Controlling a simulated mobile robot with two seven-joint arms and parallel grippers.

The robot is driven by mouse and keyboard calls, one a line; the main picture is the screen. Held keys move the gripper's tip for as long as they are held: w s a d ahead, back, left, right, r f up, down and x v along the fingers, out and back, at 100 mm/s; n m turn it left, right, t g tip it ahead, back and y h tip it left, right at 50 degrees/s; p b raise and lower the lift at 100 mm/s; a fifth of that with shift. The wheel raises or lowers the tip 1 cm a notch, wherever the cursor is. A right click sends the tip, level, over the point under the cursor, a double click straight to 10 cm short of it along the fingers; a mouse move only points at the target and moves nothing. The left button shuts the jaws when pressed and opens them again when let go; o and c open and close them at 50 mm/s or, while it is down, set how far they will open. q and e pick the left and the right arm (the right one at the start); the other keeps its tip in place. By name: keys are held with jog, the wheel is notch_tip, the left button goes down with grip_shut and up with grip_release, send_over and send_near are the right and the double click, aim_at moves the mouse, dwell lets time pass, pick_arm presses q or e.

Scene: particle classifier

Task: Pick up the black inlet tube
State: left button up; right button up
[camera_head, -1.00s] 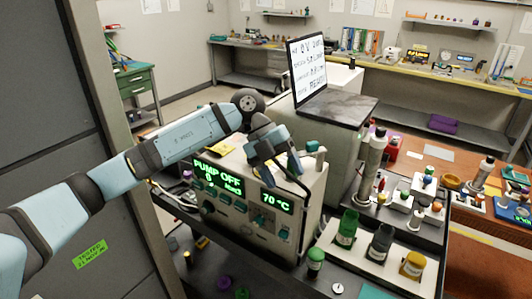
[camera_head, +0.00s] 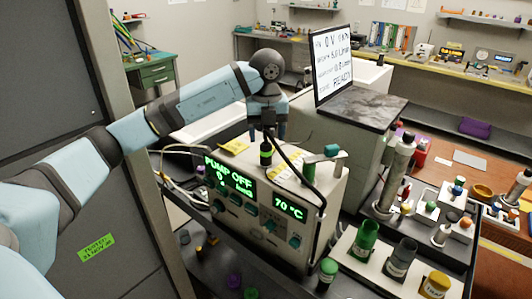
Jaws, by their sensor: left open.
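A black tube (camera_head: 298,171) curves over the top of the pump unit (camera_head: 255,215) and down past its display at the right. Its upper end lies close to a small dark bottle-like piece with a green-yellow band (camera_head: 266,154). My left gripper (camera_head: 267,134) is above this spot, pointing down, with its fingers apart. I cannot tell whether a finger touches the tube. The unit's displays read "PUMP OFF" and "70 °C". My right gripper is not in view.
A screen (camera_head: 334,62) stands on a block behind. Green, grey and yellow jars (camera_head: 400,258) stand at the front right. A grey cabinet (camera_head: 75,120) fills the left side.

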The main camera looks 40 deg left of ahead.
aim_at(266, 143)
pick_arm(q)
jog(key=shift+s+f, duration=0.1)
jog(key=shift+f, duration=0.5)
notch_tip(266, 143, down, 4)
jog(key=shift+s+f+p, duration=0.1)
jog(key=shift+f+p, duration=0.05)
jog(key=shift+p, duration=0.5)
jog(key=shift+c, duration=0.4)
jog(key=c, duration=0.8)
jog(key=shift+r, duration=0.55)
notch_tip(266, 143, up, 19)
